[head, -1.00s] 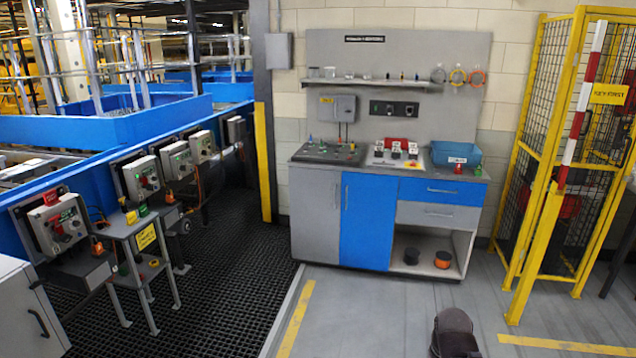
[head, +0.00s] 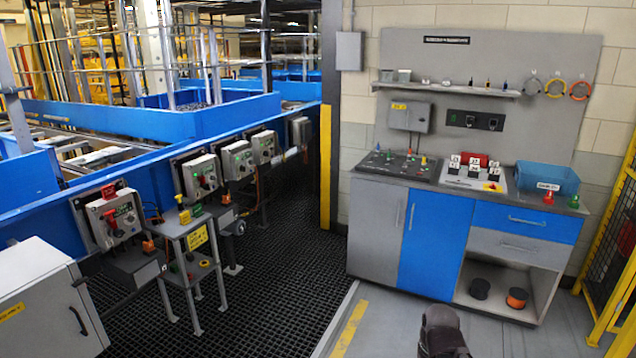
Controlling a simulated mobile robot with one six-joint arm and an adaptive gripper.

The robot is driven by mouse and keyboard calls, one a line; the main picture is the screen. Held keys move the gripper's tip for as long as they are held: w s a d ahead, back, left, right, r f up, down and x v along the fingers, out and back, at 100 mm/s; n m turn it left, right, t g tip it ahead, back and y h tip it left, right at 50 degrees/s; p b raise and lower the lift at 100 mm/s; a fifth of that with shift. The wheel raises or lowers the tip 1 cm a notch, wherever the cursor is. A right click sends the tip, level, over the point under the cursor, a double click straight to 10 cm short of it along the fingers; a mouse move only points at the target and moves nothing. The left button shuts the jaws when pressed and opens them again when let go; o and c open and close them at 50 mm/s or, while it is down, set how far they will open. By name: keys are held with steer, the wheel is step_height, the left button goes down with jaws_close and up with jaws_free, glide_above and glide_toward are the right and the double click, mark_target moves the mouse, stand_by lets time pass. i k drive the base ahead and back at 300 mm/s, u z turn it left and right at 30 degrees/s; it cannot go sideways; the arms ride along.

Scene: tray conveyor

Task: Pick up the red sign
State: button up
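A small red sign (head: 113,189) stands on top of the nearest grey control box (head: 116,216) at the left, on the blue conveyor side. Its lettering is too small to read. Another red item (head: 474,160) lies behind the white tagged pieces on the workbench; I cannot tell what it is. A dark rounded part of my own arm shows at the bottom, right of centre. My gripper's fingers are not in view, and nothing of mine is near the red sign.
A small grey stand (head: 197,243) with a yellow label is right of the nearest control box. A white cabinet (head: 45,300) fills the lower left. The workbench (head: 438,240) stands at the right, with a blue bin (head: 547,178).

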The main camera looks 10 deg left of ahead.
mark_target(109, 192)
steer(key=u, duration=0.45)
steer(key=i, duration=0.8)
steer(key=u, duration=0.65)
steer(key=i, duration=0.8)
steer(key=u, duration=0.3)
